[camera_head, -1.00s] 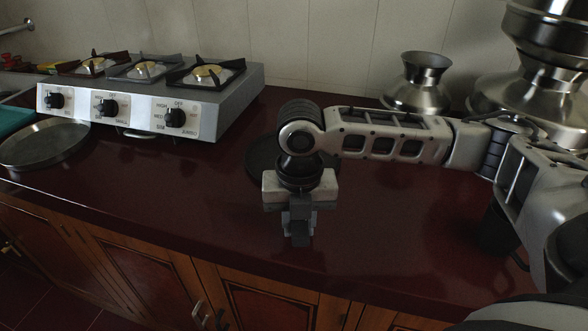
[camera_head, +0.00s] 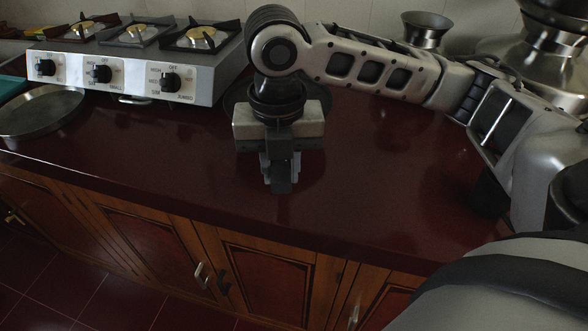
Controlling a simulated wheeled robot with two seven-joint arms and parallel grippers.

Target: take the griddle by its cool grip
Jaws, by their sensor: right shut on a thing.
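My right gripper (camera_head: 281,186) points down and toward the counter's front, in the middle of the view. It is shut on the griddle's grip, which the fingers hide. I cannot tell how high the griddle is above the counter. My left gripper is not in view.
A gas stove (camera_head: 125,75) with several knobs stands at the back left. Metal pots (camera_head: 424,30) stand at the back right. The dark red counter (camera_head: 370,185) is clear right of the gripper.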

